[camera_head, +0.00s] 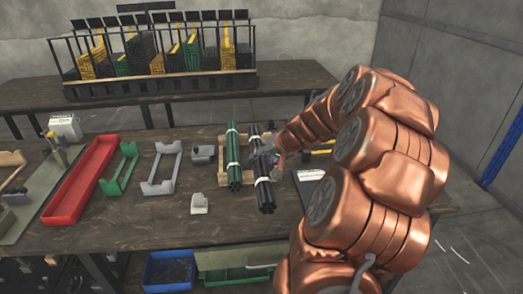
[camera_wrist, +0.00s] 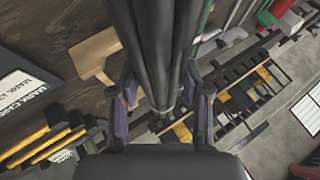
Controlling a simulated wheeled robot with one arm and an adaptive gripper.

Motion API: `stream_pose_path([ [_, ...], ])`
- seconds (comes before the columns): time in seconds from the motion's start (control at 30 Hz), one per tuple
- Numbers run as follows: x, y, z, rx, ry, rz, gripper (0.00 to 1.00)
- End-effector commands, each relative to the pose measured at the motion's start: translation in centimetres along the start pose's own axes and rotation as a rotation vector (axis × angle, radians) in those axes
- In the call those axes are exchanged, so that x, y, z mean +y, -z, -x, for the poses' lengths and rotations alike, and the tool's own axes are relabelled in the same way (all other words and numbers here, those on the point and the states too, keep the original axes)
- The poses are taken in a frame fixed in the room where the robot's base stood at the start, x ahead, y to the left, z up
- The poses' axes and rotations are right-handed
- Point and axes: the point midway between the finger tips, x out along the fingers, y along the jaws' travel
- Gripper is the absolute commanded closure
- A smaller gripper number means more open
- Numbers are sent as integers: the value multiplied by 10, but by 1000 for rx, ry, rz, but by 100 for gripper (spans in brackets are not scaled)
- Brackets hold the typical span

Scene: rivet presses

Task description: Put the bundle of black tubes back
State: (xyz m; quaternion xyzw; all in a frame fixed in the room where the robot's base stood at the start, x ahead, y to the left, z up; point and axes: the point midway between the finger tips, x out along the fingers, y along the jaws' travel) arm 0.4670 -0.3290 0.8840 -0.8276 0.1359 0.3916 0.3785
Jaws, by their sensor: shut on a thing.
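The bundle of black tubes (camera_head: 265,193) has white bands and lies lengthwise just right of the bundle of green tubes (camera_head: 233,150). My gripper (camera_head: 271,158) reaches in from the right and is shut on the black bundle around its middle. In the wrist view the black tubes (camera_wrist: 160,40) run down between the two purple-padded fingers of my gripper (camera_wrist: 165,100). A light wooden rack (camera_head: 222,176) shows at the green bundle; a wooden piece (camera_wrist: 92,52) also shows in the wrist view. I cannot tell whether the black bundle touches the rack or the table.
A red tray (camera_head: 82,180), a green holder (camera_head: 120,170) and a grey holder (camera_head: 162,168) lie to the left. A small pale block (camera_head: 200,203) sits in front of the green bundle. A card (camera_head: 308,175) lies at right. A rack of bins (camera_head: 160,83) stands on the back table.

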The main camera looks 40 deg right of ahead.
Motion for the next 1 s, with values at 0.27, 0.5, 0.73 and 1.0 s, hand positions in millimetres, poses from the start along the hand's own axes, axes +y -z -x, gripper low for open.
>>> stream_pose_path([
  [0.27,6,30,-15,-1,0,1,100],
  [0.5,12,56,-28,1,0,0,100],
  [0.73,17,80,-41,0,0,0,100],
  [1.0,24,107,-55,2,-1,0,100],
])
